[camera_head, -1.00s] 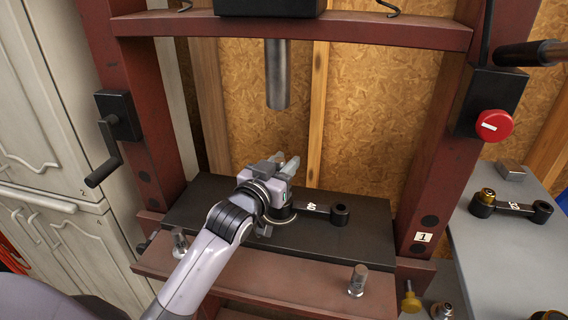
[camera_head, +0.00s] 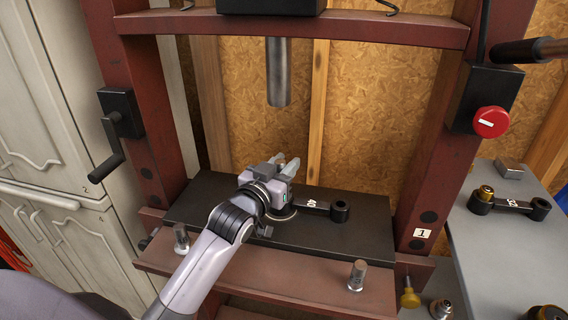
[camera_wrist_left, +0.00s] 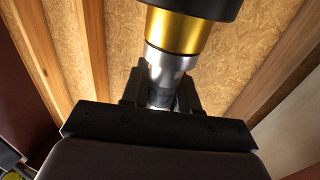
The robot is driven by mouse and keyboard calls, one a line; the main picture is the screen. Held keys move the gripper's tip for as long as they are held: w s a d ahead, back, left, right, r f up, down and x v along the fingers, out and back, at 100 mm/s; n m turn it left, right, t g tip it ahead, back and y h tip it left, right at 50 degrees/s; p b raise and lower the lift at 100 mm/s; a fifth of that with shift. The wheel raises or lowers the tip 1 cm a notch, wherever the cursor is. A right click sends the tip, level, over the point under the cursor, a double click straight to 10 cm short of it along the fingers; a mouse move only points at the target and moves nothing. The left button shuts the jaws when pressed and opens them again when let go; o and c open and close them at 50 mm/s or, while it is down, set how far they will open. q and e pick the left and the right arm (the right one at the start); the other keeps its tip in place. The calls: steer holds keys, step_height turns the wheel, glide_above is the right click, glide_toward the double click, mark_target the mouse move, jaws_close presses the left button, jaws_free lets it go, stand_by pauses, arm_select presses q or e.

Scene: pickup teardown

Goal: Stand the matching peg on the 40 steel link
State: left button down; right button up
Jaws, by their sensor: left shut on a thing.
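The black steel link marked 40 (camera_head: 325,206) lies flat on the dark press bed plate (camera_head: 235,228). Its right ring stands clear. Its left end is mostly hidden behind my left gripper (camera_head: 288,166), which is above that end. In the left wrist view, the fingers (camera_wrist_left: 160,92) are shut on a bright steel peg (camera_wrist_left: 168,64) with a gold band (camera_wrist_left: 178,32). A dark round part (camera_wrist_left: 195,6) meets the gold band at the picture's top edge. Whether the peg touches the link is hidden in the head view. My right gripper is not in view.
The grey press ram (camera_head: 278,72) hangs above the plate between red posts. Two bolts (camera_head: 181,238) (camera_head: 357,274) stand on the front beam. The grey bench (camera_head: 495,238) at right holds another black link (camera_head: 510,204) with a gold-topped piece.

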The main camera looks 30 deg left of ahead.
arm_select(q)
steer(key=c, duration=0.8)
jaws_free()
steer(key=shift+s, duration=0.1)
steer(key=shift+s, duration=3.5)
